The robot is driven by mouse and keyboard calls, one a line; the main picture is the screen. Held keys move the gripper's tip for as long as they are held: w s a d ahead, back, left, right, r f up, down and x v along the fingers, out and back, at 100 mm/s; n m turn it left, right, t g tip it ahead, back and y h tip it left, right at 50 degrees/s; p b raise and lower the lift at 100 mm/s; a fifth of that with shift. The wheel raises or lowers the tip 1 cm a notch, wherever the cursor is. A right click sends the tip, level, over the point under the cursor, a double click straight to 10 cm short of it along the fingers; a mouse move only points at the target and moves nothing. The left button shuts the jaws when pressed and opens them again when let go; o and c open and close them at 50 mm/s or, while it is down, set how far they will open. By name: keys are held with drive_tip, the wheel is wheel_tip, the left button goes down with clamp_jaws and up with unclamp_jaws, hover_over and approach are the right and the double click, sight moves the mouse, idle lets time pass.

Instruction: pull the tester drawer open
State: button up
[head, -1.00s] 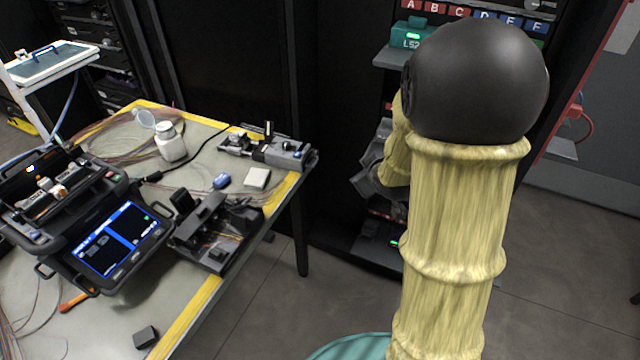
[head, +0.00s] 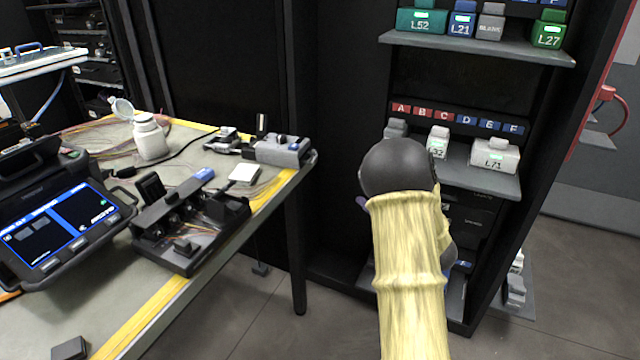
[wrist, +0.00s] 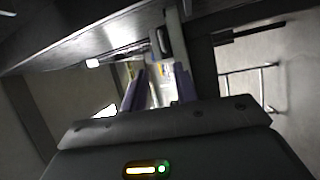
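Dark drawer fronts (head: 468,213) with small pale labels show in the rack below the lower shelf. I cannot tell which one is the tester drawer, and my arm covers their left part. In the wrist view, my gripper (wrist: 160,92) shows two purple fingers with a bright gap between them. It is open, and I see nothing held. In the head view it is mostly hidden behind my arm, in front of the rack. A metal bar handle (wrist: 249,72) stands on a pale surface right of the fingers. I cannot tell whether it belongs to the drawer.
Labelled modules stand on the rack's upper shelf (head: 480,47) and lower shelf (head: 483,183). A workbench (head: 100,290) on the left carries a splicer (head: 65,225), a white bottle (head: 150,137) and fixtures. The floor between bench and rack is open.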

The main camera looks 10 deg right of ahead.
drive_tip(key=shift+s+a+f+n+y, duration=0.1)
drive_tip(key=shift+s+f+n+y, duration=0.1)
drive_tip(key=shift+n+y, duration=0.2)
drive_tip(key=b+x, duration=0.2)
drive_tip(key=x, duration=1.5)
drive_tip(key=shift+w, duration=0.15)
drive_tip(key=shift+a+f, duration=0.1)
clamp_jaws()
